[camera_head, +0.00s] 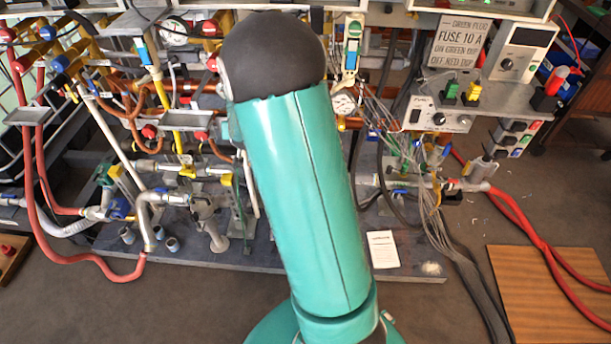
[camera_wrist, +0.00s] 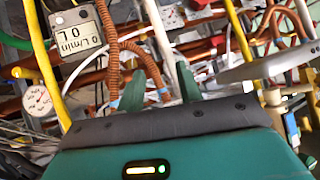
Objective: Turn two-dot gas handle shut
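No handle with two dots can be made out in either view. Yellow pipes, perhaps the gas lines, show in the head view (camera_head: 161,92) left of my arm and in the wrist view at the left (camera_wrist: 39,55). Small yellow fittings (camera_head: 186,170) sit low on the rig in the head view; their dots are too small to tell. My gripper (camera_wrist: 162,82) shows two green fingers, apart with a gap and nothing seen between them, in front of the pipework. In the head view my teal arm hides the middle of the rig and my gripper.
The wrist view shows a digital flow meter (camera_wrist: 79,40), a round gauge (camera_wrist: 38,99), corrugated copper hoses (camera_wrist: 109,45) and a grey shelf edge (camera_wrist: 270,62) at right. In the head view, red hoses (camera_head: 40,185) and a cable bundle (camera_head: 455,245) hang beside the rig. Floor in front is mostly clear.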

